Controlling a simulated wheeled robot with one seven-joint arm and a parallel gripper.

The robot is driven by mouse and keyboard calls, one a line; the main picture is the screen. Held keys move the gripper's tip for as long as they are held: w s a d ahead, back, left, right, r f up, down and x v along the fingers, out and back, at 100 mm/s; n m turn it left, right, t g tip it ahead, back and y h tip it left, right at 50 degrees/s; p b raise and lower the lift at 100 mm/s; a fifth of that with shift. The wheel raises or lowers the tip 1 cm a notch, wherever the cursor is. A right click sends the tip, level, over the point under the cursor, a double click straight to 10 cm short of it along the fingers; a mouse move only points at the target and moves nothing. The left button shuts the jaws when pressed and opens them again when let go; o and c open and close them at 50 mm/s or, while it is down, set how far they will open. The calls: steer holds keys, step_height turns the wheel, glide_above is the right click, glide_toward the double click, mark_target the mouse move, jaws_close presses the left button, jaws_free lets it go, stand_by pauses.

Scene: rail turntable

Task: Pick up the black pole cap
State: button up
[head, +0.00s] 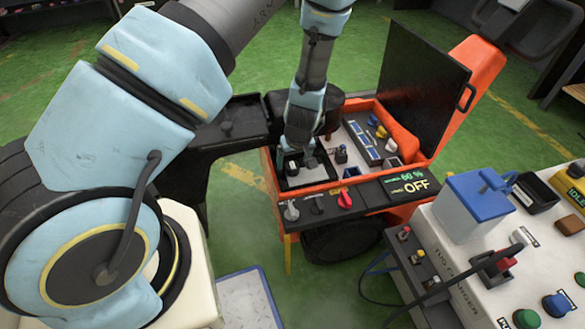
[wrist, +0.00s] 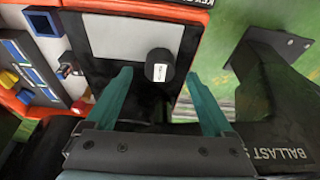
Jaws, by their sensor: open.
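The black pole cap (wrist: 160,58) is a short dark cylinder with a small white label. In the wrist view it stands in a dark bay of the orange cart, near a pale grey panel. My gripper (wrist: 158,76) is open, with one teal finger on each side of the cap in this view. I cannot tell how far below the fingertips the cap is, and no contact shows.
The orange cart (head: 408,214) has a raised black lid (head: 425,78) and a front panel with knobs. Its neighbouring bay holds blue cells and coloured parts. A black ballast box (wrist: 272,120) adjoins it. A white charger bench (head: 460,245) stands at right. Green floor lies around.

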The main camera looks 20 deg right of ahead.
mark_target(293, 166)
steer(key=shift+x, duration=1.05)
jaws_close()
step_height(293, 166, up, 10)
stand_by(0.4)
